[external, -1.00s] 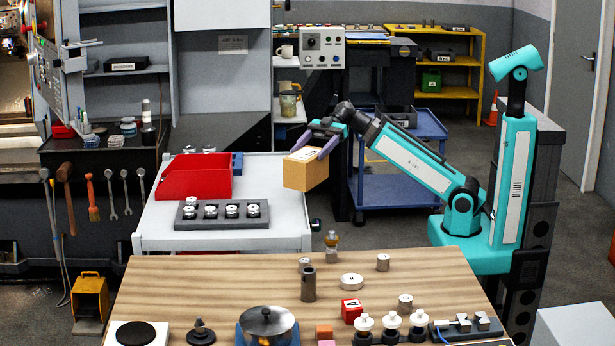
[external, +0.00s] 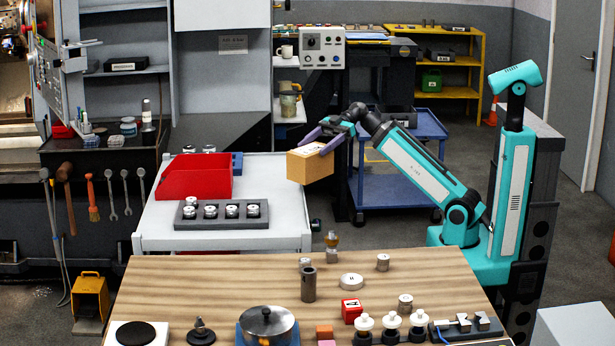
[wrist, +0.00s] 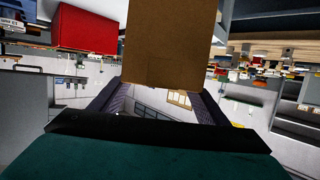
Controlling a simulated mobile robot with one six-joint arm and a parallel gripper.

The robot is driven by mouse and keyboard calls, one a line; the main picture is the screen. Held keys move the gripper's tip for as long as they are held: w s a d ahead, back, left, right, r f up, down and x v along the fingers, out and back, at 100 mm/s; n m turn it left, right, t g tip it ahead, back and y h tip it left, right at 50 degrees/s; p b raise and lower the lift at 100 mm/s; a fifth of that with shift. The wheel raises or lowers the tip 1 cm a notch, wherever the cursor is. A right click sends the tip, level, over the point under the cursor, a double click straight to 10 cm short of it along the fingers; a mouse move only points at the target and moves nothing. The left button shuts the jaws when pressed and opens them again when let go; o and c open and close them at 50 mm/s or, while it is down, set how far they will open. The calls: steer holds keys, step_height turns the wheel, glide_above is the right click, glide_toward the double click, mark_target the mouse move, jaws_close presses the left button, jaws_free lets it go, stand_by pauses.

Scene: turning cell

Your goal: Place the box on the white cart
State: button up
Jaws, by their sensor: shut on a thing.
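The cardboard box (external: 309,167) is held in the air by my gripper (external: 327,140), which is shut on it. In the external view the box appears at the right edge of the white cart (external: 275,211), above its surface level. I cannot tell whether any of it is over the cart top. In the wrist view the box (wrist: 170,42) stands out beyond my gripper's two fingers (wrist: 155,103). Part of the box's upper side is hidden by the fingers.
The white cart carries a red bin (external: 196,177) and a grey tray (external: 190,221) with several metal parts. Its right part has bare room. A wooden table (external: 220,275) stands in front, with several items. A blue cart (external: 398,178) stands behind my arm.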

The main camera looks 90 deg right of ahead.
steer(key=shift+w+r, duration=0.1)
steer(key=shift+w+r+p, duration=0.1)
steer(key=shift+w+p, duration=0.45)
steer(key=shift+p, duration=0.4)
steer(key=w+d+p, duration=0.1)
steer(key=w+p, duration=0.6)
steer(key=p, duration=0.6)
steer(key=shift+w+f, duration=0.2)
steer(key=shift+f, duration=0.15)
steer(key=p, duration=0.3)
steer(key=shift+w+d, duration=0.1)
steer(key=shift+w, duration=0.3)
steer(key=w+p, duration=0.1)
steer(key=p, duration=0.4)
steer(key=shift+w+f, duration=0.1)
steer(key=shift+f, duration=0.05)
steer(key=w, duration=0.3)
steer(key=w+p, duration=0.1)
steer(key=w, duration=0.1)
steer(key=shift+w+d+f, duration=0.15)
steer(key=shift+d+f, duration=0.2)
steer(key=shift+f, duration=0.05)
steer(key=shift+f, duration=0.15)
